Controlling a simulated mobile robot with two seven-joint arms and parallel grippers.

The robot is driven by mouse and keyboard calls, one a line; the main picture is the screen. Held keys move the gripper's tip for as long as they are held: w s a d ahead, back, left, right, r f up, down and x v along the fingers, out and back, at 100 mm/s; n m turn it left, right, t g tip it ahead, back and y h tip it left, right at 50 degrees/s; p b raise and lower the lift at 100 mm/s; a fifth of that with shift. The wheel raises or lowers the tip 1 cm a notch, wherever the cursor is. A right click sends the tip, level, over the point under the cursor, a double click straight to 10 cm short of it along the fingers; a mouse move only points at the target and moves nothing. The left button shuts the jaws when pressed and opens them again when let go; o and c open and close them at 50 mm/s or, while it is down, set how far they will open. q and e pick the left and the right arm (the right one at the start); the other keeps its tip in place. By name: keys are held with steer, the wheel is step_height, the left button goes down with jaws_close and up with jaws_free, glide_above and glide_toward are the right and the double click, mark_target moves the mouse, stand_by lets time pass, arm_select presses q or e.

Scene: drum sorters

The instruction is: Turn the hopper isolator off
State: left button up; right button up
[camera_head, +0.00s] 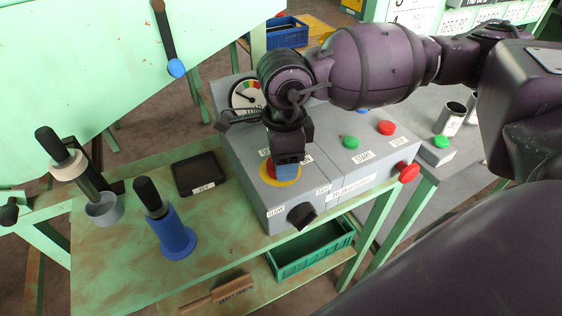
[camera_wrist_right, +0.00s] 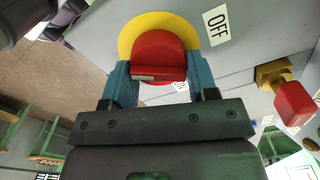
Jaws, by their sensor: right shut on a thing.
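The isolator is a red rotary knob (camera_wrist_right: 157,45) on a round yellow plate (camera_wrist_right: 129,38), set on the sloping face of the grey control box (camera_head: 238,150). The yellow plate also shows in the head view (camera_head: 268,180). My right gripper (camera_head: 286,168) points down onto it. In the wrist view its blue fingers (camera_wrist_right: 160,70) are shut on the knob, one on each side. The knob's grip bar runs about crosswise in that view. An OFF label (camera_wrist_right: 217,26) lies right of the plate there. The fingers hide most of the knob in the head view. My left gripper is out of view.
A black knob (camera_head: 301,215) juts from the box front. Green (camera_head: 350,142) and red (camera_head: 386,128) buttons and a red side button (camera_head: 407,172) lie to the right. A dial (camera_head: 247,96) stands behind. A blue-based lever (camera_head: 176,235) and black tray (camera_head: 199,173) are left.

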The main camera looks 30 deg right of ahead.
steer(key=shift+w+f+n+b, duration=0.15)
steer(key=shift+n+b, duration=0.35)
steer(key=shift+n, duration=0.4)
steer(key=shift+n+b, duration=0.55)
steer(key=shift+n, duration=0.55)
steer(key=shift+n+b, duration=0.35)
steer(key=shift+n, duration=0.25)
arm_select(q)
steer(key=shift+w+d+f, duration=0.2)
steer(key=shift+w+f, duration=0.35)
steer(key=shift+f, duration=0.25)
arm_select(e)
steer(key=shift+r, duration=0.2)
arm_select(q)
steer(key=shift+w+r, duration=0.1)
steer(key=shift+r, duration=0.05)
arm_select(e)
steer(key=shift+r+n, duration=0.1)
steer(key=shift+n, duration=0.2)
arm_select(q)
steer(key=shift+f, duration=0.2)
arm_select(e)
steer(key=o, duration=0.9)
